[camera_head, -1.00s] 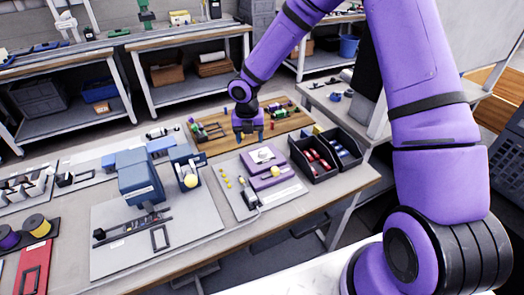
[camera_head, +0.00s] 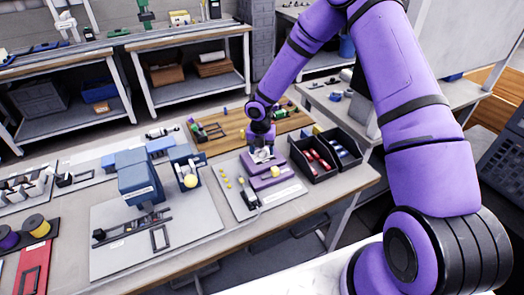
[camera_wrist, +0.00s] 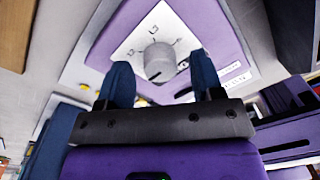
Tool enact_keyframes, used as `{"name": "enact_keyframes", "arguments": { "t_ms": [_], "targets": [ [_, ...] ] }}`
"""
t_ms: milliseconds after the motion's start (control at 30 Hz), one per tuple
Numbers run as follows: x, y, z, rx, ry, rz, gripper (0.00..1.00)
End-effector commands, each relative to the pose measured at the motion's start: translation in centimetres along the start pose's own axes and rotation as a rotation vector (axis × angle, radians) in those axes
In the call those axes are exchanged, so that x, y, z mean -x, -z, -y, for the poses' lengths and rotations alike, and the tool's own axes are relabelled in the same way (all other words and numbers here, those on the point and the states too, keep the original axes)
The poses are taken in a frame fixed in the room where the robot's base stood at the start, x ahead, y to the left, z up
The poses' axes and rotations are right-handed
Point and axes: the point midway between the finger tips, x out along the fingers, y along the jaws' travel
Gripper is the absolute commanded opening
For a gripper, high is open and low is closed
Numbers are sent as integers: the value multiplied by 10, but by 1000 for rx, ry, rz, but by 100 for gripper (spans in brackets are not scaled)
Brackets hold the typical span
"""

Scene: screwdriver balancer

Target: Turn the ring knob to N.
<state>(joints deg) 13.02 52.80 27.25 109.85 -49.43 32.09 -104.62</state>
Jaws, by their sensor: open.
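The ring knob (camera_wrist: 160,62) is a grey round knob on a white dial plate (camera_wrist: 133,50) set in a purple housing (camera_wrist: 213,25). Marks are printed around it, but I cannot read them surely. In the head view the purple housing (camera_head: 271,183) stands on a light board on the bench. My gripper (camera_head: 262,153) is over the dial, pointing down and partly hiding it. In the wrist view its two blue fingers (camera_wrist: 161,78) are apart, one on each side of the knob's near side. I cannot tell whether they touch it.
Black bins (camera_head: 312,158) with red and blue parts stand just right of the housing. Small yellow pieces (camera_head: 226,182) lie on the board left of the housing. A wooden board with tools lies behind.

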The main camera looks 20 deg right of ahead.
Motion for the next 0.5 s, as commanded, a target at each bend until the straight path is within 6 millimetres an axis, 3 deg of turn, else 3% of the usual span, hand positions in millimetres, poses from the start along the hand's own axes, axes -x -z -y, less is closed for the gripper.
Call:
{"name": "enact_keyframes", "arguments": {
  "t_ms": [400,500],
  "targets": [
    [-8,0,0,1,0,0,61],
    [-8,0,0,1,0,0,40]
  ]
}}
